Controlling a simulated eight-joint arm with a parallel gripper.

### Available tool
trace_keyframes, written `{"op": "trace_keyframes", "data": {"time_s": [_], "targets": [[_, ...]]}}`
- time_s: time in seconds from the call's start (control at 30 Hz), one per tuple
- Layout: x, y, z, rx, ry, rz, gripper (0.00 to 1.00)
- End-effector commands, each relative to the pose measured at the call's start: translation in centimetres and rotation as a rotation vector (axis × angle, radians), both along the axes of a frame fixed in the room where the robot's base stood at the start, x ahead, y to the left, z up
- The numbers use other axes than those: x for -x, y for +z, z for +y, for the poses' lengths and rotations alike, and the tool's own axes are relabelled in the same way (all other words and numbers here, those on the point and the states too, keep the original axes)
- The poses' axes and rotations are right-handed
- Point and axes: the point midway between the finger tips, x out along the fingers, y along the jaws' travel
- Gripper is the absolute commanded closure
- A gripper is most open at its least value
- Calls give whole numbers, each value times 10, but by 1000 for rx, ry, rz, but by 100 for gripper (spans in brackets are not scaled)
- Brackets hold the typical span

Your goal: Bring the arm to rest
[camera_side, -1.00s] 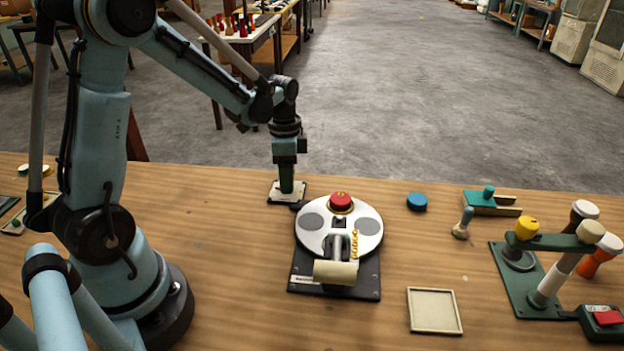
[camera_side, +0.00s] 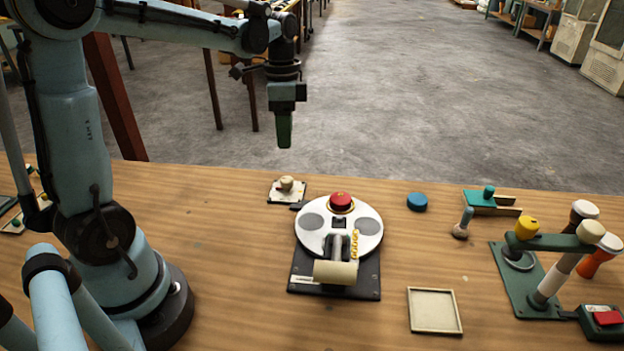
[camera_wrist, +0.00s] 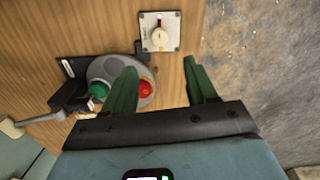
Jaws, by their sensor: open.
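My gripper (camera_side: 284,146) hangs in the air above the far edge of the table, pointing down. In the wrist view its two green fingers (camera_wrist: 162,66) stand wide apart with nothing between them. A small pale plate with a cream knob (camera_side: 286,184) lies on the table below it, clear of the fingers. The plate and knob also show in the wrist view (camera_wrist: 159,34), beyond the fingertips. My arm is raised, with its forearm about level.
A round white disc (camera_side: 314,240) with a red button (camera_side: 341,201) sits on a dark base. The air around my gripper is clear.

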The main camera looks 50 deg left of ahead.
Motion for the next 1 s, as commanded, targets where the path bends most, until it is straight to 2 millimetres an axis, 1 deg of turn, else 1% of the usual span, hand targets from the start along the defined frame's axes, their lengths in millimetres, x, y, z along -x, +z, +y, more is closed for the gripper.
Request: {"op": "trace_keyframes", "data": {"time_s": [0.13,0.47,0.57,0.67,0.8,1.0], "targets": [[0,6,0,0,0,0,43],[0,7,0,0,1,-1,43],[2,9,-5,-6,15,-17,43],[8,13,-16,-21,60,-59,43],[21,18,-39,-39,167,-166,43],[42,18,-71,-18,337,-335,43]]}}
